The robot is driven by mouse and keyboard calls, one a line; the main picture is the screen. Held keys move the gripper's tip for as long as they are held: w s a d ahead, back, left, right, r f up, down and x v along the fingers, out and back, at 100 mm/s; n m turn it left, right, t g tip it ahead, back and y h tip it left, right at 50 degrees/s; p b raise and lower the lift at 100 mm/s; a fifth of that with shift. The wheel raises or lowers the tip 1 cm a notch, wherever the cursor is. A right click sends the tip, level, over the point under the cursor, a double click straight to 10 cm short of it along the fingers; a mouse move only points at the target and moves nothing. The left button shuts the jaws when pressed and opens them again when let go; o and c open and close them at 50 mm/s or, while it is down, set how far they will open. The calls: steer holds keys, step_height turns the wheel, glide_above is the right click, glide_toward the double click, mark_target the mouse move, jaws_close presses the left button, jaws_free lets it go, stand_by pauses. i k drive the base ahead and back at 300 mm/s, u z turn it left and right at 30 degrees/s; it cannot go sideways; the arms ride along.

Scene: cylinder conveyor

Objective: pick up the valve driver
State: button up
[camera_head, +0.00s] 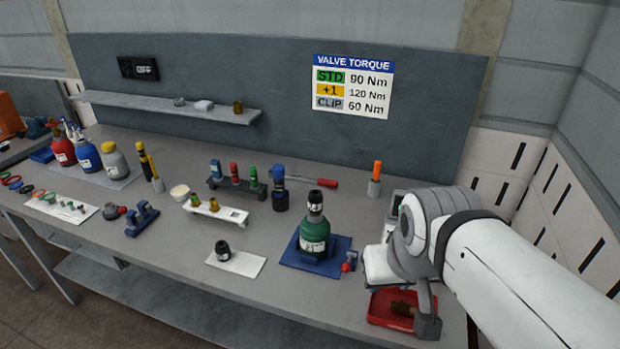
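A dark tool with a blue top (279,190) stands upright on the bench, left of the green cylinder; it looks like the valve driver, but I cannot be sure. The green cylinder (315,236), with a dark valve on top, stands on a blue base (290,258). My gripper (402,300) is at the bench's right side, over or beside a red tray (380,312), well apart from the blue-topped tool. My own wrist hides most of it, so its opening and whether it holds anything are unclear. A brownish part (402,309) shows in the tray.
A rack with blue, red and green tools (236,186) stands left of the blue-topped tool. A red-handled tool (318,182) lies behind it. A white pad (236,262) with a dark fitting lies in front. An orange-topped tool (375,180) stands at the back right. Bench front is partly clear.

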mark_target(278, 172)
steer(key=z, duration=1.9)
steer(key=k, duration=2)
steer(key=u, duration=1.65)
steer(key=i, duration=2.1)
steer(key=u, duration=0.05)
